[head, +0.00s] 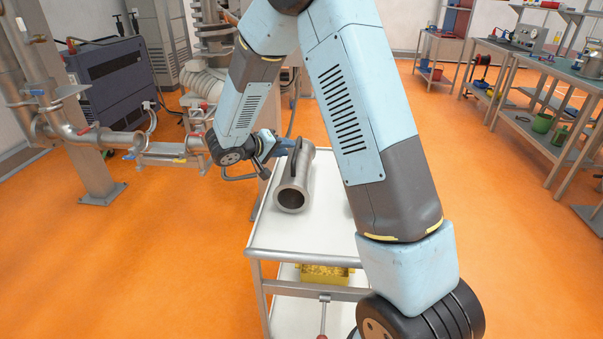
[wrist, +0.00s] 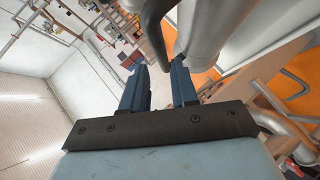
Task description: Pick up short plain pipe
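A short grey metal pipe (head: 297,182) lies on the white top of a cart, its flanged open end facing the camera. A dark curved handle (head: 296,157) runs along it. My gripper (head: 284,143) is at the pipe's far end, beside the handle. In the wrist view, my gripper (wrist: 159,70) has its two blue fingers apart. The handle (wrist: 153,38) shows in line with the gap between the fingertips, and the pipe (wrist: 212,28) is just to its right. I cannot tell whether the fingers touch the handle.
The cart (head: 290,234) has a metal rail frame and a lower shelf with a yellow item (head: 325,274). My arm hides its right side. Fixed piping (head: 110,138) stands at the left, workbenches (head: 530,85) at the right. Orange floor between is open.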

